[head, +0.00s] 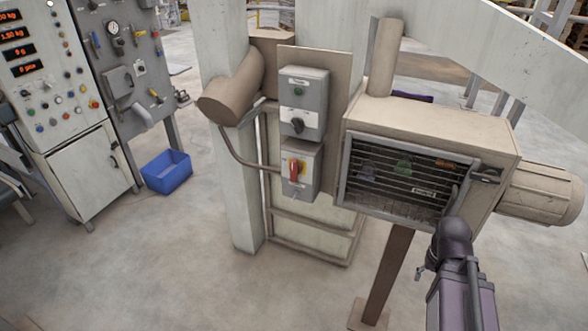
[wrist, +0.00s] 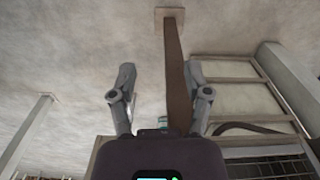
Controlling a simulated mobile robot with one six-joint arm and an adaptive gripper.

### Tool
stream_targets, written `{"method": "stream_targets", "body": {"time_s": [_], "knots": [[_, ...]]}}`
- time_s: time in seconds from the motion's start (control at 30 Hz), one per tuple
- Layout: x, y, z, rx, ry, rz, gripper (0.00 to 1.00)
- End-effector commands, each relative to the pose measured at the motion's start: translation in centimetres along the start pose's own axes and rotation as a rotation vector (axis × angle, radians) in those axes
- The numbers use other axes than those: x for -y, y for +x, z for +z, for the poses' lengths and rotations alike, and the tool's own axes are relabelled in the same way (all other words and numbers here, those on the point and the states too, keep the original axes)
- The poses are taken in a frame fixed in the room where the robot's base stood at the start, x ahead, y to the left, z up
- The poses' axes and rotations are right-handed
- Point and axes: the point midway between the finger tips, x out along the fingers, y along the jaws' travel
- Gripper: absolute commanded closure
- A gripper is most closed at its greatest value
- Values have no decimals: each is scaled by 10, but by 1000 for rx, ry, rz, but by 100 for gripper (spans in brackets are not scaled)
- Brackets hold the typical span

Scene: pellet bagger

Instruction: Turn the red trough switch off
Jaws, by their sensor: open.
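The red trough switch (head: 295,171) is a red handle on a yellow plate, on the front of the lower grey box (head: 308,186). Its handle stands about upright. My arm is at the lower right of the head view, to the right of and lower than the switch, well apart from it. My gripper (wrist: 159,70) shows in the wrist view with its two fingers spread and nothing between them. The wrist view does not clearly show the switch.
Above the red switch is another grey box (head: 304,98) with a black knob and a green button. A beige grilled housing (head: 450,125) on a brown post (head: 390,272) stands right of the switch. A blue bin (head: 166,172) and control cabinet (head: 80,172) are left.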

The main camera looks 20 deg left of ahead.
Motion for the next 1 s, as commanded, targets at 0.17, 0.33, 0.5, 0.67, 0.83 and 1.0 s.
{"method": "stream_targets", "body": {"time_s": [0.17, 0.33, 0.5, 0.67, 0.83, 1.0], "knots": [[1, 0, -1, -2, 1, 4, 37], [8, -3, -6, -17, 9, 32, 37], [27, -9, -18, -59, 23, 94, 37], [51, -18, -34, -129, 51, 171, 37], [85, -32, -51, -234, 80, 245, 37], [123, -48, -66, -356, 101, 298, 37]]}}
